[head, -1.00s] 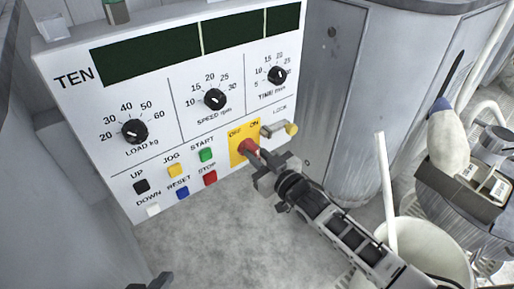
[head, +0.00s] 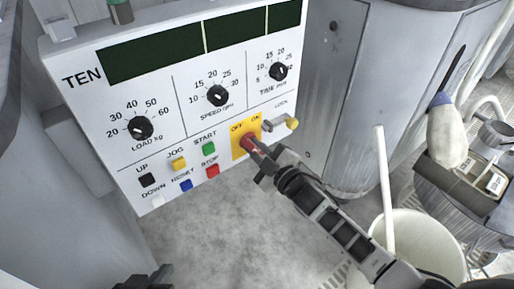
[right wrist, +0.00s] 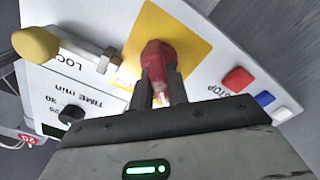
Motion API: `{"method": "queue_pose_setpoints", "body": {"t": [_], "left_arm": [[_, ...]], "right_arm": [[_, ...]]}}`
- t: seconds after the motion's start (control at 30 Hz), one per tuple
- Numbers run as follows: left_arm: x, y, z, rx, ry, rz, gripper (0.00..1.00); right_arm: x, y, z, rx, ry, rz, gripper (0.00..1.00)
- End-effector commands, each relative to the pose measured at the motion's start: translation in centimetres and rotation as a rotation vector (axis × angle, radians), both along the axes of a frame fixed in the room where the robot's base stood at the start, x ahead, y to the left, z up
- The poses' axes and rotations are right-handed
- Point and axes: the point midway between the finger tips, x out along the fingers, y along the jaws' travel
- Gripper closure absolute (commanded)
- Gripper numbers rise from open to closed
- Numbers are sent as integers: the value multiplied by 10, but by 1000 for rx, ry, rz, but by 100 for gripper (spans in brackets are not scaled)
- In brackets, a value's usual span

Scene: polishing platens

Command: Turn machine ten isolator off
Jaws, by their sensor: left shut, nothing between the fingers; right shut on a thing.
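The machine panel marked TEN (head: 110,190) faces me and carries a yellow plate (head: 238,152) marked OFF and ON. The red isolator handle (head: 248,143) sits on this plate. My right gripper (head: 262,160) comes in from the lower right and is shut on the red handle. The right wrist view shows the red handle (right wrist: 156,58) between the two dark fingers (right wrist: 158,88). The gripper hides part of the handle, so its exact setting is hard to read. My left gripper (head: 150,278) is shut and empty at the bottom edge, away from the panel.
A lock lever with a yellow knob (head: 291,123) sticks out just right of the isolator plate. A red stop button (head: 212,171) and other buttons lie to its left. A white bucket (head: 425,235) with a stick stands at the lower right.

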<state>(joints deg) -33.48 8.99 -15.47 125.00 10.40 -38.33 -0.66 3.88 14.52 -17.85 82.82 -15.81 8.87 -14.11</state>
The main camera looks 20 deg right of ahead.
Motion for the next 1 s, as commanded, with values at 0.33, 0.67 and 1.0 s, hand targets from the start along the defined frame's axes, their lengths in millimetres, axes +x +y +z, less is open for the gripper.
{"method": "queue_pose_setpoints", "body": {"t": [0.33, 0.67, 1.0], "left_arm": [[1, 1, 3, 0, -7, 2, 100], [1, 1, 2, 0, -6, 2, 100], [1, 1, 2, 3, -2, 3, 100]], "right_arm": [[0, 1, 0, -22, -10, 1, 100], [0, 0, 0, -20, -9, 1, 62], [-8, -2, 0, -18, -5, 0, 62]]}}
